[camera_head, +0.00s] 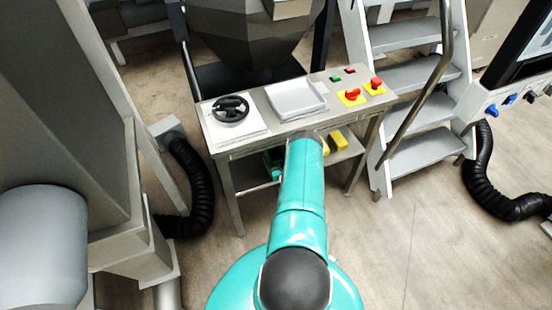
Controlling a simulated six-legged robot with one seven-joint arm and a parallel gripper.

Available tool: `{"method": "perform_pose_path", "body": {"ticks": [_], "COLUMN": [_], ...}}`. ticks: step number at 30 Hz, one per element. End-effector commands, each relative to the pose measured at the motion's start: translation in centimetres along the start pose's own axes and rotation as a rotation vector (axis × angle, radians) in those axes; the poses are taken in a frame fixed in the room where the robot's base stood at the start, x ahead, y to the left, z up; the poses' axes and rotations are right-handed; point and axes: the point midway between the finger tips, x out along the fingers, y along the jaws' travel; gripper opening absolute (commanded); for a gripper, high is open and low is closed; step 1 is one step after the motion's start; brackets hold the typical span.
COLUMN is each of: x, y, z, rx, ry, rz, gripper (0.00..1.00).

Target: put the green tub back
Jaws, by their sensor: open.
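My teal arm reaches forward from the bottom of the body camera view to the front edge of a steel table (240,147). Its grey joint covers part of that edge, and my gripper does not show. A small teal-green shape shows under the tabletop, just left of my arm, near the lower shelf (245,177). It is too small and too covered to tell whether it is the green tub or part of my arm. No other green tub can be made out.
The tabletop holds a black handwheel (231,109), a pale square tray (296,98), and red (352,94) and green (335,79) buttons. Yellow items (338,140) sit below it, right of my arm. Steps with a handrail (428,92) stand right. A black hose (193,190) lies left.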

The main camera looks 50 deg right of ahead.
Motion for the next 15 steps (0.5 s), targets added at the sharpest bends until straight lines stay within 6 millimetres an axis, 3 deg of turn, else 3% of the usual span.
{"method": "perform_pose_path", "body": {"ticks": [15], "x": [-10.0], "y": [0.0], "z": [0.1], "rx": [0.001], "ry": [-0.005], "rz": [0.001], "gripper": [0.78]}}
